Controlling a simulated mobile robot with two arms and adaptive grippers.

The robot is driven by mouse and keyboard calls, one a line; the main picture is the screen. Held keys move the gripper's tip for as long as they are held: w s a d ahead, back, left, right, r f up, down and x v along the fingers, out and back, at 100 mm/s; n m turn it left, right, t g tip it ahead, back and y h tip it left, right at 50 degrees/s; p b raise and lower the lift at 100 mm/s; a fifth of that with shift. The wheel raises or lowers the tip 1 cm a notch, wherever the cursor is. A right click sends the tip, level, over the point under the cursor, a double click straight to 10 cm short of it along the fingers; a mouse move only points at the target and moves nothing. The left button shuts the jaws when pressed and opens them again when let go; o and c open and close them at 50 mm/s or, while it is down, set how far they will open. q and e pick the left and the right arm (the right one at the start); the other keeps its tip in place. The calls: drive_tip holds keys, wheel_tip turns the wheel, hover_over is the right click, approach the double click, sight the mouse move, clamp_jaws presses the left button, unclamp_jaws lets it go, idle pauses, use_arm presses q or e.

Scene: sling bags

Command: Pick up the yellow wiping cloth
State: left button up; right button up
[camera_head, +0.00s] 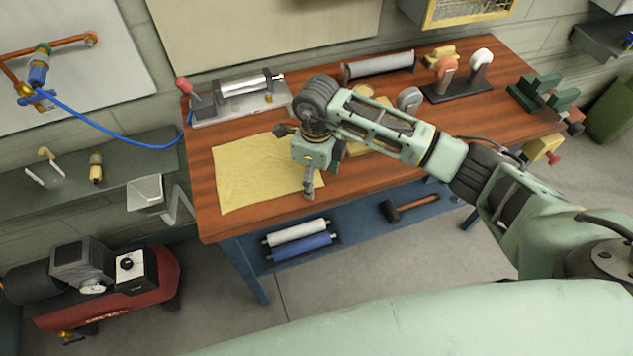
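The yellow wiping cloth (245,177) lies spread flat near the left end of the wooden workbench (225,222). My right arm reaches in from the right. My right gripper (297,162) is over the cloth's right side, its fingers well apart, one toward the back left and one toward the bench's front. The gripper body hides part of the cloth's right edge. I cannot tell if a fingertip touches the cloth. My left gripper is not in view.
A metal tool with a red knob (232,100) stands behind the cloth. A dark stand with round-headed pieces (457,90) and a green vise (543,93) are farther right. The lower shelf holds white and blue rolls (297,242) and a mallet (408,208).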

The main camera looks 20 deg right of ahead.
drive_tip(key=shift+s+f, duration=0.2)
drive_tip(key=shift+s, duration=0.15)
drive_tip(key=c, duration=0.9)
clamp_jaws()
drive_tip(key=shift+w+r, duration=0.15)
drive_tip(key=shift+w, duration=0.15)
idle(0.3)
drive_tip(key=shift+r, duration=0.4)
wheel_tip(320, 180, up, 11)
drive_tip(key=p, duration=0.7)
drive_tip(key=shift+r, duration=0.15)
drive_tip(key=c, duration=0.5)
unclamp_jaws()
drive_tip(key=o, duration=1.5)
